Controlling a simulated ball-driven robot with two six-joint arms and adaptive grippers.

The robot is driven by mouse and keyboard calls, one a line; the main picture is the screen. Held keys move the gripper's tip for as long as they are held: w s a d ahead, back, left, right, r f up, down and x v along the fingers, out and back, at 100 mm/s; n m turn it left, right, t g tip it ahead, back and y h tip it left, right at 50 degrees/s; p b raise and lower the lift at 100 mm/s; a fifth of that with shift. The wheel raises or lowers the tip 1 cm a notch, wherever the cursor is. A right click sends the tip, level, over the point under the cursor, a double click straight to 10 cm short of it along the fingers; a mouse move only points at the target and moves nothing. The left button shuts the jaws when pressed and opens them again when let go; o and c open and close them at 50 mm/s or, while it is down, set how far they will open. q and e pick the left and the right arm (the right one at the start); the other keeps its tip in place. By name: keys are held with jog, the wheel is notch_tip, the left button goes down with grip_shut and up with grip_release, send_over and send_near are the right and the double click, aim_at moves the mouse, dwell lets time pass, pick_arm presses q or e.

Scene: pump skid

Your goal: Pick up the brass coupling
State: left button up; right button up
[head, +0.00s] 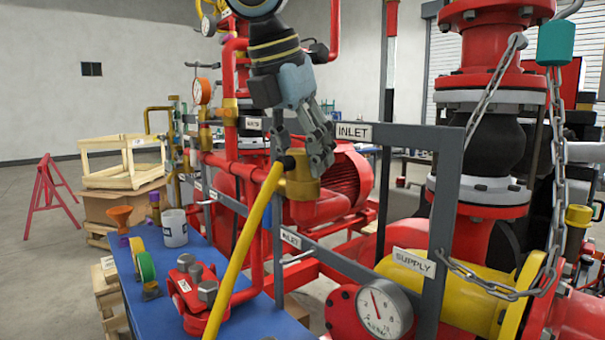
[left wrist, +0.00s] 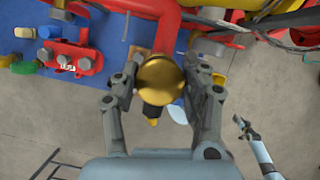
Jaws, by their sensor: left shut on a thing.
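The brass coupling (head: 299,187) is a short, dull gold cylinder with a stub on its side, at the middle of the head view above a red pipe. In the left wrist view it shows as a round gold cap (left wrist: 161,78) between the two fingers. My left gripper (head: 318,150) reaches down from above and is shut on the brass coupling. Whether the coupling still touches the red pipe I cannot tell. What looks like my right gripper (left wrist: 244,128) shows small at the right of the left wrist view; its jaw state is unclear.
A yellow pole or hose (head: 247,247) with a black end passes close in front of the coupling. A grey frame with an INLET label (head: 354,132) stands just right. A blue bench (head: 150,305) holds a red flanged part (head: 190,288). A chain and yellow pipe are at right.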

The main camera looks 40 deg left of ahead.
aim_at(302, 150)
pick_arm(q)
jog(key=shift+r, duration=0.15)
jog(key=shift+r, duration=0.3)
jog(key=r, duration=0.3)
jog(key=shift+s+d+r, duration=0.1)
jog(key=shift+s+r, duration=0.1)
jog(key=shift+r, duration=0.15)
jog(key=s+d+r+b, duration=0.2)
jog(key=s+r, duration=0.4)
jog(key=s, duration=0.5)
jog(key=shift+d+r, duration=0.25)
jog(key=shift+d, duration=0.25)
jog(key=shift+w, duration=0.1)
